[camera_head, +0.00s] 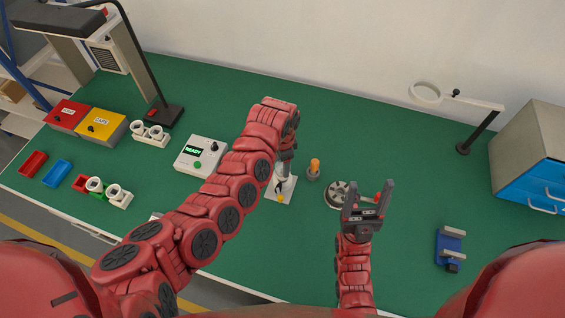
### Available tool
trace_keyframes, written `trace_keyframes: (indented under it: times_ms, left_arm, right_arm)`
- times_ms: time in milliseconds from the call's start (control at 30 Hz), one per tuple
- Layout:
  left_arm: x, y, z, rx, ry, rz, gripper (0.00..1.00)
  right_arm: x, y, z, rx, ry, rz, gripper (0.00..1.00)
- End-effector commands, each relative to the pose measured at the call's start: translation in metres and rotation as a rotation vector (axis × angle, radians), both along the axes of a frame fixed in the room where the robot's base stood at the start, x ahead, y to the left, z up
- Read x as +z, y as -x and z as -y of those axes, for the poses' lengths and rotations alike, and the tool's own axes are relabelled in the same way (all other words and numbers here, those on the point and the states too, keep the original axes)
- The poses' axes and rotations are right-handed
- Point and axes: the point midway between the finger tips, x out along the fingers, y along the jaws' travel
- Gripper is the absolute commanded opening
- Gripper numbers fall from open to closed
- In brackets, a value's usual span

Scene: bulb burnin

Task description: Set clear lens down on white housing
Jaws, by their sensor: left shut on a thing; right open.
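My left gripper (283,176) points down over a small white plate (272,195) near the table's middle. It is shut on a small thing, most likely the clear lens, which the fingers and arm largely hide. A whitish part shows under the fingertips, possibly the white housing, but I cannot tell whether the held thing touches it. A yellow spot (281,198) shows at the plate's front. My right gripper (369,196) is open and empty, its fingers pointing up in the picture, just right of a round grey fixture (338,195).
An orange-topped peg (314,168) stands close right of the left gripper. A white tester reading READY (200,155) is left of my arm. White double-ring holders (150,133) and bins stand further left. A blue clamp (450,246) lies right.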

Motion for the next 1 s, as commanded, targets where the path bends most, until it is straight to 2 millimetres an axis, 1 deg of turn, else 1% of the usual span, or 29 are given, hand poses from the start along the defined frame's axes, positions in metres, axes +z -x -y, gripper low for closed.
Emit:
trace_keyframes:
  times_ms: [900,933,1000]
  left_arm:
    - [-0.0094,0.0,0.0002,0.0,0.0,0.0,0.12]
    - [-0.0094,0.0,0.0002,0.0,0.0,0.0,0.65]
    - [-0.0094,0.0,0.0002,0.0,0.0,0.0,0.77]
  right_arm:
    - [-0.0036,0.0,0.0,0.0,0.0,0.0,0.66]
    - [-0.0035,0.0,0.0001,0.0,0.0,0.0,0.66]
    - [-0.0035,0.0,0.0,0.0,0.0,0.0,0.66]
